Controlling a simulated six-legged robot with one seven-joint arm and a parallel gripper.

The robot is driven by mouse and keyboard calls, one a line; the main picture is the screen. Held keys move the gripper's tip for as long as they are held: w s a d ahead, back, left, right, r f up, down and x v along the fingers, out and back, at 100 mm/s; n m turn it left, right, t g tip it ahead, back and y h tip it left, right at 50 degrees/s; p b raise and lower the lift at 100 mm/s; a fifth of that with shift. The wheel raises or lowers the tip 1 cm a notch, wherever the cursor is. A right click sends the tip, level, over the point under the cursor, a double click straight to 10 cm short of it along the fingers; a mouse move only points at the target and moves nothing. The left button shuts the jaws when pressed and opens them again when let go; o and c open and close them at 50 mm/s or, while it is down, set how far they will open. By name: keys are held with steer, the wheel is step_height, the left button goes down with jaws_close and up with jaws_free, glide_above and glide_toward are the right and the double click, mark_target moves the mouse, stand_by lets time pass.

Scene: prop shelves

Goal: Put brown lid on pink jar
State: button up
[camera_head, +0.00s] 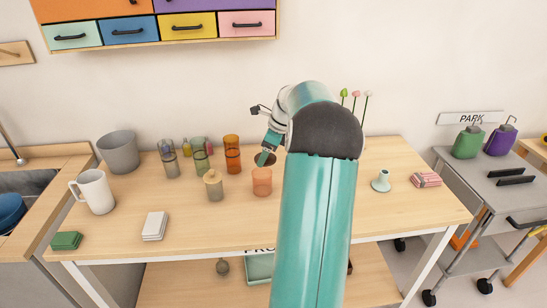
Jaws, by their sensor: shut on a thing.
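The pink jar (262,183), a salmon-coloured cylinder, stands upright on the wooden table near its middle, left of my arm. My teal gripper (264,157) points down and is just above and behind the jar's top in the picture. It is shut on the brown lid (270,160), a dark round piece that is partly hidden by the fingers. A gap shows between the lid and the jar's rim. My large teal arm covers the table to the right of the jar.
A tan lidded jar (214,187) stands left of the pink jar. An orange-brown jar (232,155) and several bottles stand behind it. A white pitcher (95,191), grey bucket (118,153) and white stack (155,226) are farther left.

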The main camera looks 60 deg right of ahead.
steer(key=shift+w+a+f, duration=0.15)
steer(key=shift+w+a, duration=0.05)
steer(key=shift+w, duration=0.65)
steer(key=shift+s+d, duration=0.1)
steer(key=shift+s, duration=0.1)
steer(key=shift+w+f, duration=0.15)
steer(key=shift+f, duration=1.8)
steer(key=shift+f, duration=0.8)
stand_by(0.5)
steer(key=o, duration=1)
steer(key=shift+o, duration=0.2)
